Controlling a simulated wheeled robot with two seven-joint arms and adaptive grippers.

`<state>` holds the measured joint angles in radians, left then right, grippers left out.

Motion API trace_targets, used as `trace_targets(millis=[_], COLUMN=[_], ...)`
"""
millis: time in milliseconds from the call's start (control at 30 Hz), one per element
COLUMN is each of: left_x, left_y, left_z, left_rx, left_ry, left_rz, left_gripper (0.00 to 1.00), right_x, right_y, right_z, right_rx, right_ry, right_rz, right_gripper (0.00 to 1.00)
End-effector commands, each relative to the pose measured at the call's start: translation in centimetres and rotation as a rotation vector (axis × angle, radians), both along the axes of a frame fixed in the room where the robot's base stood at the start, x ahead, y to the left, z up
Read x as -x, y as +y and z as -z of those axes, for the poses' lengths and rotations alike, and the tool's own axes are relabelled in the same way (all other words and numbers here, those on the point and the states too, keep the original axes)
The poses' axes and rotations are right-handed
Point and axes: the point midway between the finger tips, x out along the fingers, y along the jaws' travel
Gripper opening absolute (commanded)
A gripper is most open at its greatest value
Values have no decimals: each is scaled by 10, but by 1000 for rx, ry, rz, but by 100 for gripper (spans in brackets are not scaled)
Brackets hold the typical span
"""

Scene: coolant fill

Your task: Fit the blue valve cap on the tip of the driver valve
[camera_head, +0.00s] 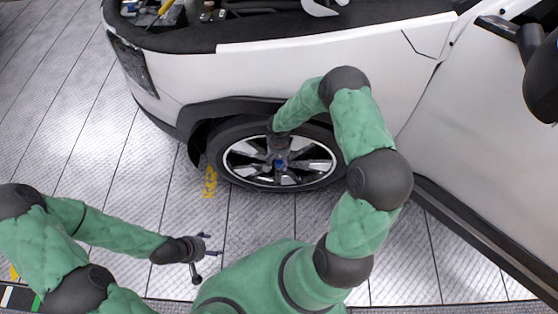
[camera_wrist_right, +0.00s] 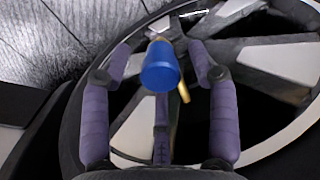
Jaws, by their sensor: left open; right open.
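The blue valve cap (camera_wrist_right: 161,70) is between the spread fingers of my right gripper (camera_wrist_right: 160,50) in the right wrist view, with gaps on both sides. A brass-coloured stem (camera_wrist_right: 184,91), apparently the driver valve, shows beside and partly behind the cap. I cannot tell whether the cap is seated on its tip. In the head view my right gripper (camera_head: 281,156) is in front of the wheel (camera_head: 240,178). My left gripper (camera_head: 203,256) is open and empty above the floor.
The white car (camera_head: 270,70) fills the top and right, with its front bay open. Wheel spokes (camera_wrist_right: 275,62) and the dark tyre lie close around my right gripper. The tiled floor (camera_head: 120,170) at left is clear around my left gripper.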

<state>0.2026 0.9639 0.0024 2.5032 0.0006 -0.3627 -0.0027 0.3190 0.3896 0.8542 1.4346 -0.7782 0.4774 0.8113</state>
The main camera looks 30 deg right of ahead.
Motion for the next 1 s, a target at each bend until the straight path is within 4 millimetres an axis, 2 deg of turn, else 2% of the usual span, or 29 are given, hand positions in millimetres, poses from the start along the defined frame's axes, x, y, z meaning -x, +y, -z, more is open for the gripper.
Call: trace_targets(millis=[400,533,733,1000], left_x=[0,0,0,0], left_y=[0,0,0,0], left_z=[0,0,0,0], left_rx=[0,0,0,0], left_ry=[0,0,0,0], left_rz=[0,0,0,0], left_gripper=[69,69,69,69], right_x=[-2,-1,-1,0], right_y=[-1,-1,0,0], right_z=[-77,-97,-111,-113], right_rx=[1,1,0,-1], right_ry=[-5,-4,-1,0], right_rz=[0,1,-1,0], right_gripper=[60,60,60,60])
